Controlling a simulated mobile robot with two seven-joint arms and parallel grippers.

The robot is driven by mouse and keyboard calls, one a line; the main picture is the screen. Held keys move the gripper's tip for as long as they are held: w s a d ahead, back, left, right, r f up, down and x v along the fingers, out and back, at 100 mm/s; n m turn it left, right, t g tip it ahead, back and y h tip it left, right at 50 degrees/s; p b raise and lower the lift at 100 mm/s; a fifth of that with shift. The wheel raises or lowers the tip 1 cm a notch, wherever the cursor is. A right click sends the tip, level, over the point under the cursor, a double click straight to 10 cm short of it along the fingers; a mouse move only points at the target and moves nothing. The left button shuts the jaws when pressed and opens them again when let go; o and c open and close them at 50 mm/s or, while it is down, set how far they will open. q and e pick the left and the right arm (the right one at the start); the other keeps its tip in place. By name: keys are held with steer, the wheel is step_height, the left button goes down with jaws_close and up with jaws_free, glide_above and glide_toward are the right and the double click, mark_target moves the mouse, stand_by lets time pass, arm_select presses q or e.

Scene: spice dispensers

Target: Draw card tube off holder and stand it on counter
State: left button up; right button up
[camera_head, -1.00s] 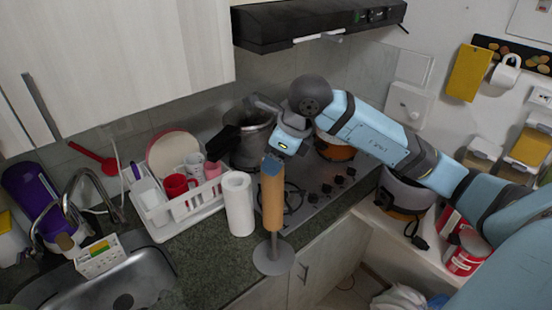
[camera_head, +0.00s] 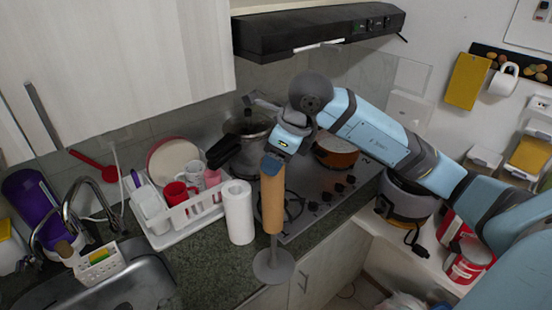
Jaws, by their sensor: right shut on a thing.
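The card tube (camera_head: 273,201) is a plain brown upright cylinder. It is around the rod of a grey holder (camera_head: 273,266) with a round disc base, and a length of bare rod shows between the tube's lower end and the disc. My right gripper (camera_head: 273,164) is shut on the tube's top end, reaching in from the right. The holder stands at the counter's front edge. How far the rod reaches up inside the tube is hidden. My left gripper is out of view.
A white paper roll (camera_head: 239,212) stands close left of the tube. A white dish rack (camera_head: 178,220) with cups and the sink (camera_head: 110,290) lie farther left. The stove (camera_head: 315,200) with pots is behind. Bare dark counter (camera_head: 212,264) shows in front of the rack.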

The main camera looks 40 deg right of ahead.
steer(key=shift+r, duration=4.45)
steer(key=shift+r, duration=1.95)
